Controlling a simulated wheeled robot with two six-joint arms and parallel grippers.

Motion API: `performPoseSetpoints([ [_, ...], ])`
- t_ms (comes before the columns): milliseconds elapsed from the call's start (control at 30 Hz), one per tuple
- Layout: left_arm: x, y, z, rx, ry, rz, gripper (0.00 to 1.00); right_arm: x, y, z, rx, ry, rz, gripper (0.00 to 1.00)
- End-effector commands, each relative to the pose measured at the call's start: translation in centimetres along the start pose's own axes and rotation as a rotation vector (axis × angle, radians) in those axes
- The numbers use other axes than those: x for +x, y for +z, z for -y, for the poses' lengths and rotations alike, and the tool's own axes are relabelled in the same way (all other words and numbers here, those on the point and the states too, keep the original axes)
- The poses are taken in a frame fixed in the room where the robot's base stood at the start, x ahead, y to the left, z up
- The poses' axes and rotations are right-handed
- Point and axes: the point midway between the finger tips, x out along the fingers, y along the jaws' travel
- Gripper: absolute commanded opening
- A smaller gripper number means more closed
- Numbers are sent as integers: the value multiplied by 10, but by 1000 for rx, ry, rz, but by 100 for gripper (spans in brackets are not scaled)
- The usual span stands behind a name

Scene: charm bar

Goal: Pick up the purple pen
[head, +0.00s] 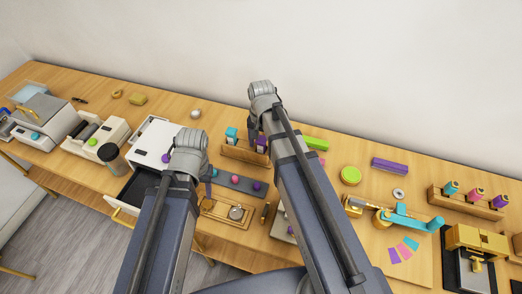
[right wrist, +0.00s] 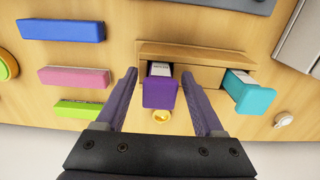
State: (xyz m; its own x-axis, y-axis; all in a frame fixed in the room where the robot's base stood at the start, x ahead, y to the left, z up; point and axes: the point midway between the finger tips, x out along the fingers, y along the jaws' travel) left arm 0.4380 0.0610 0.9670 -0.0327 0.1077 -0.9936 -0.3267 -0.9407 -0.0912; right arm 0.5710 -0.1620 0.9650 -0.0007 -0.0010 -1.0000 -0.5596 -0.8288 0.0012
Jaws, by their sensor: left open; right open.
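The purple pen (right wrist: 160,93) is a chunky block-ended piece with a white labelled part. It stands in a wooden holder (right wrist: 200,51) next to a teal one (right wrist: 250,93). My right gripper (right wrist: 159,74) is open, with one finger on each side of the purple pen. I see no clear contact. In the head view the purple pen (head: 261,145) is partly hidden behind my right arm, beside the teal one (head: 231,135). My left gripper (head: 190,182) is over the left-middle of the table, its fingers mostly hidden by the wrist.
Blue (right wrist: 62,30), pink (right wrist: 75,77) and green (right wrist: 78,108) bars lie left of the holder in the right wrist view. A dark tray (head: 240,186) with colored balls lies in front of the holder. A white drawer unit (head: 152,148) stands left.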

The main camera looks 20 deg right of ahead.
Motion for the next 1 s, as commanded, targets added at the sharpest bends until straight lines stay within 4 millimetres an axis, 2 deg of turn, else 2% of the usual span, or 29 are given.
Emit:
performPoseSetpoints([
  [233, 1, 0, 0, 0, 0, 0, 50, 1, 0, 0, 0, 0, 0, 70],
  [833, 1, 0, 0, 0, 0, 0, 50, 1, 0, 0, 0, 0, 0, 2],
  [867, 1, 0, 0, 0, 0, 0, 50, 1, 0, 0, 0, 0, 0, 0],
  [1000, 1, 0, 0, 0, 0, 0, 50, 1, 0, 0, 0, 0, 0, 0],
])
